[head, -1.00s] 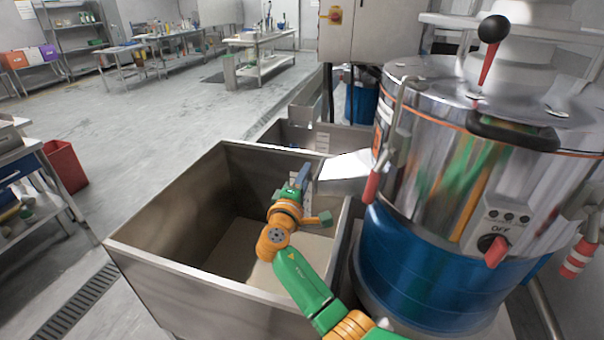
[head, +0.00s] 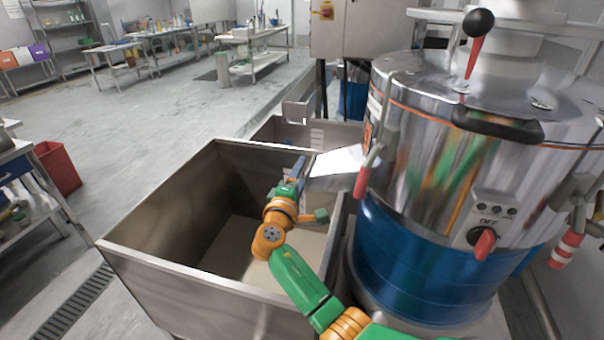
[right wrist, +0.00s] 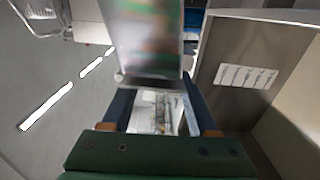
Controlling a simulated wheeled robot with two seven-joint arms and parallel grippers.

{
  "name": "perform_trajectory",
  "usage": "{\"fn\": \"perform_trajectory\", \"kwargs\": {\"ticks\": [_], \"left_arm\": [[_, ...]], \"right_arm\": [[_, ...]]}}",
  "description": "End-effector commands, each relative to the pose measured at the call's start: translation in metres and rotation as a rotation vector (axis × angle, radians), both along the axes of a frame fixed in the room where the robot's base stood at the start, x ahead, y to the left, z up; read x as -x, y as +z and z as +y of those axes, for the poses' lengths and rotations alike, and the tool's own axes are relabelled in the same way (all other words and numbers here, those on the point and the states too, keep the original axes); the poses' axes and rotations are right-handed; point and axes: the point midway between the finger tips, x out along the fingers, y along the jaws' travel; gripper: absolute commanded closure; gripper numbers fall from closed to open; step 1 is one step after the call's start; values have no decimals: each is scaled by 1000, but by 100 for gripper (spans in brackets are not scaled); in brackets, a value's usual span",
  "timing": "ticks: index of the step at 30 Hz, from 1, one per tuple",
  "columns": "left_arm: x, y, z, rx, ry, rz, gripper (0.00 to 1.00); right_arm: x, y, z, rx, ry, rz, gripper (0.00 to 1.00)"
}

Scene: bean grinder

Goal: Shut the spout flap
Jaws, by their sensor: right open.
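The bean grinder (head: 450,190) stands at the right, with a polished steel drum over a blue base. Its metal spout (head: 333,168) juts left over the steel bin (head: 180,285). I cannot make out the flap as a separate part from the spout in the head view. My right gripper (head: 299,168) is open at the spout's outer end, above the bin. In the right wrist view, a shiny metal plate (right wrist: 145,40), part of the spout or its flap, lies ahead of the two blue fingers (right wrist: 158,105). Contact cannot be told. My left gripper is out of view.
The bin's right wall runs close beside my right arm, under the spout. A second steel bin (head: 335,134) stands behind. A red-handled lever (head: 362,180) hangs on the drum beside the spout. Open floor (head: 150,110) lies to the left.

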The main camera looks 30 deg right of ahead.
Motion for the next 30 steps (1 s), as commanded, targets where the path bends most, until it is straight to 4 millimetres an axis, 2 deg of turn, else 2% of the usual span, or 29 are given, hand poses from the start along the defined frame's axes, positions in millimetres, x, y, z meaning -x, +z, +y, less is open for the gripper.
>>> {"fn": "perform_trajectory", "kwargs": {"ticks": [9,13,23,26,30], "left_arm": [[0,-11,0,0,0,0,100],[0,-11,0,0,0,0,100],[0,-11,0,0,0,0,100],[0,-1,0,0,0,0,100],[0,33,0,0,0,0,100]], "right_arm": [[41,-3,42,-5,-1,-1,40],[47,-1,46,-3,-5,0,40],[46,0,46,-3,-5,0,40],[46,9,46,-2,-4,-1,40],[46,43,46,-2,-4,-1,40]]}}
